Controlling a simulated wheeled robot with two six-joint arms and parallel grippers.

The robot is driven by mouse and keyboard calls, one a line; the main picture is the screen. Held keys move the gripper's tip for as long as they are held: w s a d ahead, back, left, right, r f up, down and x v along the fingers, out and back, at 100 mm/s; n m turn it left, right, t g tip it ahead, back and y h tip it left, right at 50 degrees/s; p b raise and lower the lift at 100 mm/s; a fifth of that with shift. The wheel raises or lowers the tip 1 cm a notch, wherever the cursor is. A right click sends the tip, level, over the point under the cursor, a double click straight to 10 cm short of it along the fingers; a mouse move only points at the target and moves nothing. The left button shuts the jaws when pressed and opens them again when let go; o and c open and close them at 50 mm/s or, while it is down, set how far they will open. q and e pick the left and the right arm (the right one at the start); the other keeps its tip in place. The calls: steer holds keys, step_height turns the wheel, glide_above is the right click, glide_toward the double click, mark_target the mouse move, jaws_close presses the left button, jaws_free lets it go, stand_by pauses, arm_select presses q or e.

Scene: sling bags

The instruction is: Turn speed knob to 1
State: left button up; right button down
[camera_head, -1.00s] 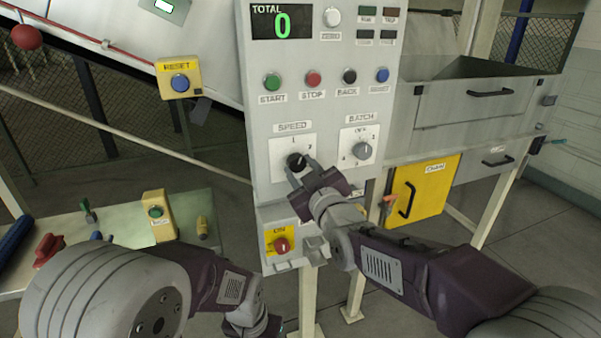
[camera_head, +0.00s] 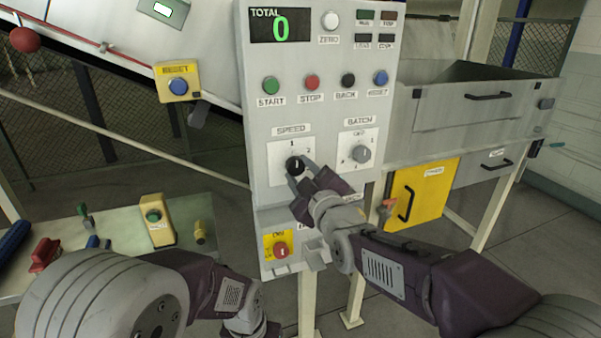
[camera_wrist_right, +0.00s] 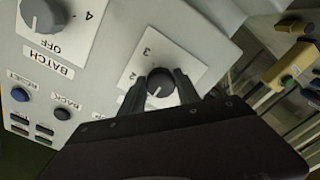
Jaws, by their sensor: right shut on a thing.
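The black speed knob (camera_head: 295,166) sits on a white dial plate marked SPEED on the grey control panel (camera_head: 258,130). Numbers 1 and 2 show above it in the head view. My right gripper (camera_head: 302,172) reaches it from the lower right, its fingers around the knob. In the right wrist view the knob (camera_wrist_right: 160,82) lies between the two dark fingers (camera_wrist_right: 160,90), gripped. Its white line points down in that view, away from the 3, roughly toward the 1 side; the 1 is hidden there. My left arm is low at left, its fingers not visible.
The batch knob (camera_head: 361,155) is just right of the speed dial. Start (camera_head: 270,84), stop (camera_head: 312,82) and other buttons sit above. A red knob on yellow (camera_head: 281,250) is below. A yellow door (camera_head: 424,192) stands at right.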

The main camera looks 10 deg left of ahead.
steer(key=c, duration=0.9)
jaws_free()
steer(key=shift+s, duration=0.1)
steer(key=v, duration=0.9)
steer(key=shift+b, duration=0.3)
